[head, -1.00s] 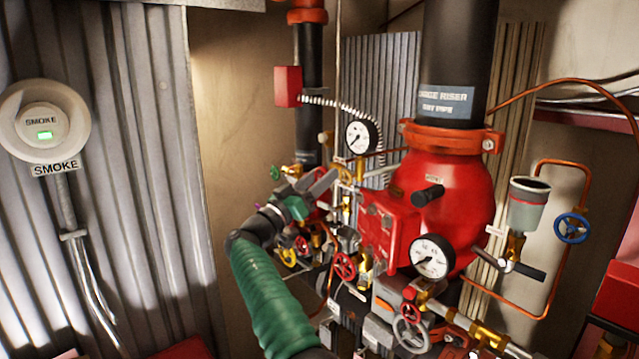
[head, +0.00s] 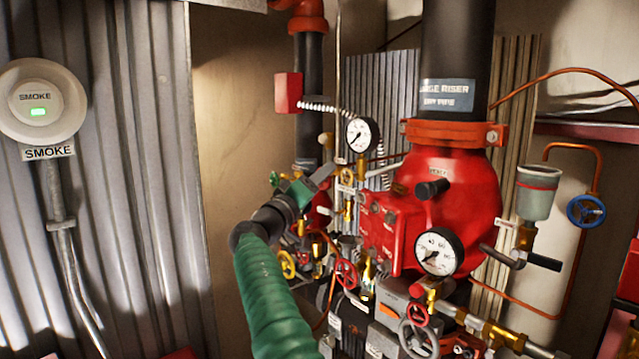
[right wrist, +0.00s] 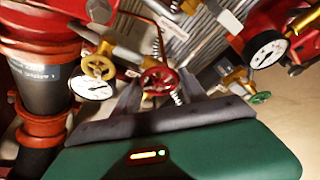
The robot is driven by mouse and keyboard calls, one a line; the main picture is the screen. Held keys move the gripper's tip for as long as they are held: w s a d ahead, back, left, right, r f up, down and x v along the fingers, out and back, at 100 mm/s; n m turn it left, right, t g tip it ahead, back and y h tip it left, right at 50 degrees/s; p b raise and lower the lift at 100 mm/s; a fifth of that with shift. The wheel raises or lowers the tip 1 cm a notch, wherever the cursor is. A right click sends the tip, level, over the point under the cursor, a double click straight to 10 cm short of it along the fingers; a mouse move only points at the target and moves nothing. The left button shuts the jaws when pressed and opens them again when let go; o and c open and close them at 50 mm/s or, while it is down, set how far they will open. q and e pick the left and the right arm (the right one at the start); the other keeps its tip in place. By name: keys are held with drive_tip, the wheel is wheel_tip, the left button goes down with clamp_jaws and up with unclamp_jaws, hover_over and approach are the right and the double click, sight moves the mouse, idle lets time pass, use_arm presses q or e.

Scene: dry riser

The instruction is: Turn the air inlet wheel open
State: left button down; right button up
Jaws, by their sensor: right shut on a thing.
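My right gripper (head: 320,178) reaches in at the end of my green-sleeved arm, among the valves left of the red riser valve (head: 455,190). In the right wrist view its two dark fingers stand either side of a small red handwheel (right wrist: 159,80) on a brass valve, and the gripper is shut on it. In the head view my gripper hides that wheel. I read no label that marks it as the air inlet. A green wheel (head: 275,179) is just left of the gripper; it seems to show also in the wrist view (right wrist: 262,97). My left gripper is out of view.
Around the gripper are a yellow wheel (head: 288,264), a red wheel (head: 346,274), a gauge (head: 362,135) and thin pipes, closely packed. A larger gauge (head: 439,251) and a blue wheel (head: 586,210) are further right. Bare wall lies left of the gripper.

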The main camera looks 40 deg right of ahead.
drive_tip(key=shift+f, duration=0.15)
drive_tip(key=o, duration=1.4)
drive_tip(key=shift+w+d, duration=0.1)
drive_tip(key=shift+w, duration=0.15)
drive_tip(key=b+v, duration=1.1)
drive_tip(key=v, duration=0.6)
